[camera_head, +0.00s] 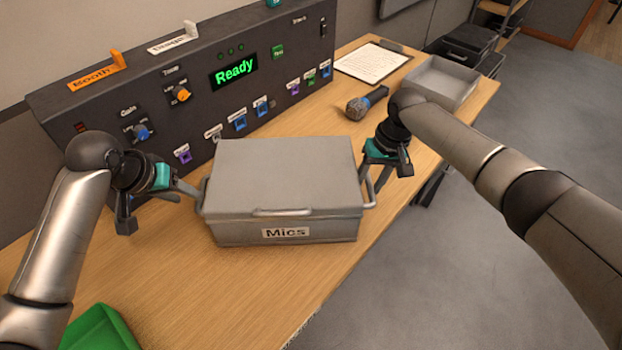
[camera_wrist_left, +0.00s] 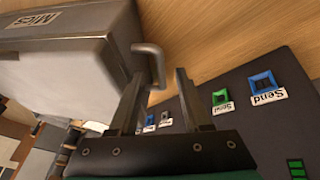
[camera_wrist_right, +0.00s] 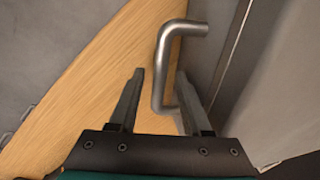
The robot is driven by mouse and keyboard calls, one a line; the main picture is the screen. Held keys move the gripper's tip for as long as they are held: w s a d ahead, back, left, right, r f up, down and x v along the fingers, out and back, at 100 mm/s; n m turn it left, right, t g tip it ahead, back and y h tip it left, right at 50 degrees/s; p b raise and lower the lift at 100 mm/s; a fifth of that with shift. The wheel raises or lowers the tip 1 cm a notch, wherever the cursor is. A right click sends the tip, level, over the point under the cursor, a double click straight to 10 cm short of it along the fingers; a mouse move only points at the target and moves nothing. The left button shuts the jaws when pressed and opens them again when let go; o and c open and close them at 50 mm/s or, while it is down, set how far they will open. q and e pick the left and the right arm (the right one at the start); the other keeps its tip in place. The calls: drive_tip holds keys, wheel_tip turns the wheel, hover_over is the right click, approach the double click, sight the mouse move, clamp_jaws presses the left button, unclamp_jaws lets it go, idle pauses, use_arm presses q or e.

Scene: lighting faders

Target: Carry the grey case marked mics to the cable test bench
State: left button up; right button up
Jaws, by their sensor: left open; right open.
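The grey case (camera_head: 283,178) marked Mics sits closed on the wooden table in front of the black panel, its label facing the front edge. It also shows in the left wrist view (camera_wrist_left: 70,65) and the right wrist view (camera_wrist_right: 290,90). My left gripper (camera_head: 162,205) is open at the case's left side; the left side handle (camera_wrist_left: 149,55) shows between its fingers. My right gripper (camera_head: 387,178) is open at the right side; the right side handle (camera_wrist_right: 160,65) shows between its fingers, its lower end partly hidden by one finger. Neither gripper holds anything.
The black panel (camera_head: 120,105) with a green Ready display (camera_head: 234,71) stands behind the case. A microphone (camera_head: 366,103), a paper sheet (camera_head: 372,62) and an open grey tray (camera_head: 441,82) lie toward the far right. A green object (camera_head: 100,328) is at the near left. Floor lies to the right.

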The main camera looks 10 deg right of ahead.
drive_tip(key=shift+r, duration=0.3)
use_arm(q)
drive_tip(key=shift+v, duration=1.05)
use_arm(e)
wheel_tip(320, 180, up, 11)
drive_tip(key=d, duration=0.2)
drive_tip(key=shift+r, duration=0.15)
drive_tip(key=shift+d, duration=0.1)
